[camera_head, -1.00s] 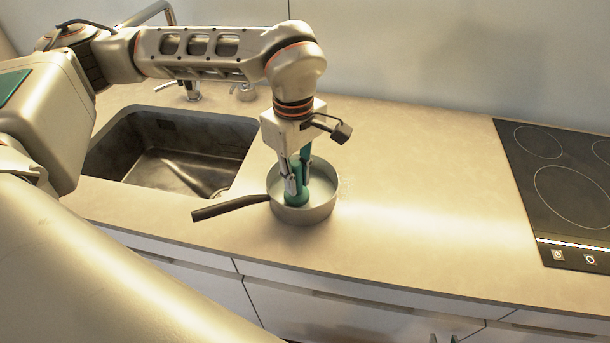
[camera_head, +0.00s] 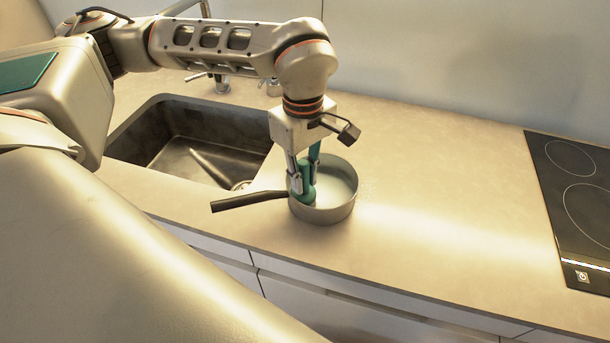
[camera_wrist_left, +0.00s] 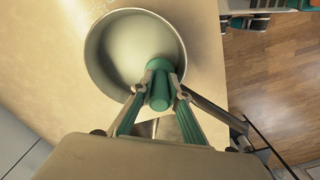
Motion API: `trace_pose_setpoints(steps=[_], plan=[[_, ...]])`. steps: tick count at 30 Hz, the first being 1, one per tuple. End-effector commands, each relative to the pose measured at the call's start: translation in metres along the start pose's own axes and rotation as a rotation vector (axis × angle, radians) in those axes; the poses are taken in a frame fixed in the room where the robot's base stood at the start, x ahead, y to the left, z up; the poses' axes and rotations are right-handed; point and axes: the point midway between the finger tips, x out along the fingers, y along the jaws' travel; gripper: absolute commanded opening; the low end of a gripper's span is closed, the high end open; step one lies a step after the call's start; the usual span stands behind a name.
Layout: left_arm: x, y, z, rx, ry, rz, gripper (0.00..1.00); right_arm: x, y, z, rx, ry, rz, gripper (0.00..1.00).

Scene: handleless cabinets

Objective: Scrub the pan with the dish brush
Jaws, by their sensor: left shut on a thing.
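The round grey pan (camera_head: 335,214) stands on the counter, its dark handle (camera_head: 245,201) pointing left toward the sink. It also shows in the left wrist view (camera_wrist_left: 118,55), with a pale, bare inside. My left gripper (camera_head: 303,183) points down over the pan, shut on the green dish brush (camera_head: 308,190). The brush is upright inside the pan, near the wall on the handle side. In the left wrist view, the brush (camera_wrist_left: 159,88) is between the fingers; its lower end is hidden, so contact with the pan floor cannot be told. My right gripper is not in view.
A sink (camera_head: 190,150) with a tap (camera_head: 221,84) behind it lies left of the pan. A black cooktop (camera_head: 575,190) is at the far right. The counter (camera_head: 450,190) between pan and cooktop is clear. Cabinet fronts run below the counter's front edge.

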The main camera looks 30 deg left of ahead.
Motion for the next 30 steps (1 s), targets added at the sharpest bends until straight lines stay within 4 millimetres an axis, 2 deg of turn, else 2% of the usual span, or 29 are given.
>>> trace_pose_setpoints(steps=[15, 21, 30], plan=[[-0.048, 0.001, 0.000, 0.001, 0.000, 0.002, 0.00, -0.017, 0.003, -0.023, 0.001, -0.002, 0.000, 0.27], [-0.064, 0.001, 0.000, 0.001, 0.000, 0.004, 0.00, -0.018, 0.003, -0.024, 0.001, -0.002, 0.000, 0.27], [-0.068, 0.001, 0.001, 0.001, 0.000, 0.003, 0.00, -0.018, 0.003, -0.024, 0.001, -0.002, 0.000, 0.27]])
